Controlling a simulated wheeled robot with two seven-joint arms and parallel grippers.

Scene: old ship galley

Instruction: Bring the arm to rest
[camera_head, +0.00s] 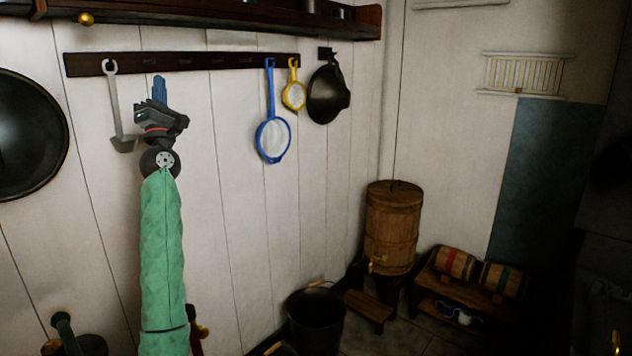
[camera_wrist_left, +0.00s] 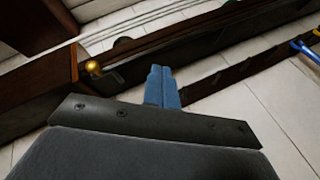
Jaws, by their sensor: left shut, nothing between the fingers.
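My left gripper (camera_head: 159,88) is raised in front of the white plank wall, just below the dark hook rail (camera_head: 200,62). Its blue fingers point up and are shut with nothing between them. In the left wrist view the blue fingertips (camera_wrist_left: 162,75) lie together, with the rail and shelf behind them. My left arm, in a green sleeve, rises from the bottom of the head view. My right gripper does not show in either view.
A grey ladle (camera_head: 113,100) hangs just left of my gripper. A blue strainer (camera_head: 272,138), a yellow strainer (camera_head: 293,95) and a dark pan (camera_head: 326,94) hang to the right. A shelf (camera_head: 230,18) runs above. A barrel (camera_head: 392,228) and bucket (camera_head: 316,320) stand lower right.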

